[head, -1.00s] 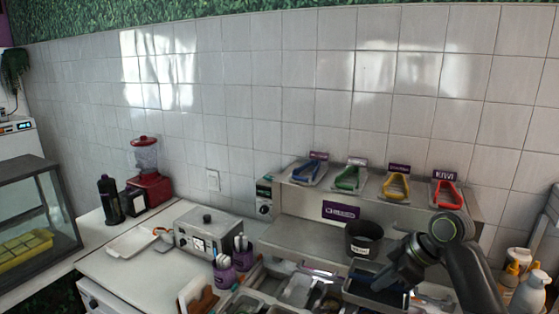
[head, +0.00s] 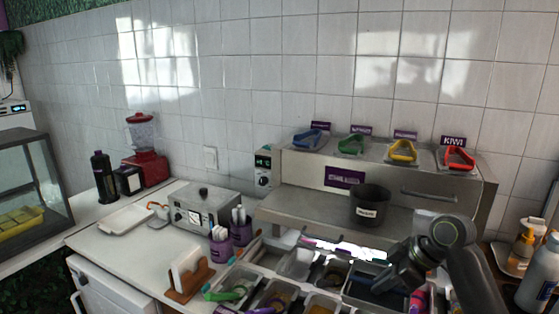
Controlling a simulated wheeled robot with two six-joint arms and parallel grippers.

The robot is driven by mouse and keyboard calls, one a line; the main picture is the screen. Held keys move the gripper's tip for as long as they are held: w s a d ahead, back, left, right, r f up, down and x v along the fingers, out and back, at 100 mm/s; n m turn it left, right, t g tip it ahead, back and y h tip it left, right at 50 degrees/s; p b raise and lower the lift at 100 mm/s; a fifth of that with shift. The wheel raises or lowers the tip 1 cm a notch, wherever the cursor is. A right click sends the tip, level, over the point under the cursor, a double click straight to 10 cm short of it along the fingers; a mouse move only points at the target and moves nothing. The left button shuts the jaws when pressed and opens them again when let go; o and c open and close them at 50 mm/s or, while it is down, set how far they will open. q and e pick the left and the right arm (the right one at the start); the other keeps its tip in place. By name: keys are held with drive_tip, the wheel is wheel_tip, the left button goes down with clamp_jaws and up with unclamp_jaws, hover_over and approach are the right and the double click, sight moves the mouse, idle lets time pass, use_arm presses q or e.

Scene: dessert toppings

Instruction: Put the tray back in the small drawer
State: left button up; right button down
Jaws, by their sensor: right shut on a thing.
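A grey rectangular tray (head: 349,293) with a dark inside is at the bottom of the head view, right of centre. My right gripper (head: 380,284) is shut on it at its right side; the fingertips are partly hidden. The tray is at the right end of the topping bins, and I cannot tell whether it rests there or is held above them. A steel front panel with a bar handle (head: 429,196) is in the unit behind; it looks closed. I cannot tell whether it is the small drawer. My left gripper is out of view.
Topping bins (head: 298,264) with coloured utensils fill the bottom middle. A black pot (head: 370,206) stands on the steel shelf behind the tray. Coloured tongs (head: 403,151) sit on top. Bottles (head: 541,275) stand at the right. The white counter (head: 120,262) at left has free room.

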drive_tip(key=s+a+f+m, duration=0.1)
drive_tip(key=s, duration=0.7)
drive_tip(key=s+a+f+m, duration=0.1)
drive_tip(key=s, duration=0.8)
drive_tip(key=shift+a+t, duration=0.3)
drive_tip(key=shift+t, duration=0.1)
drive_tip(key=shift+r, duration=0.15)
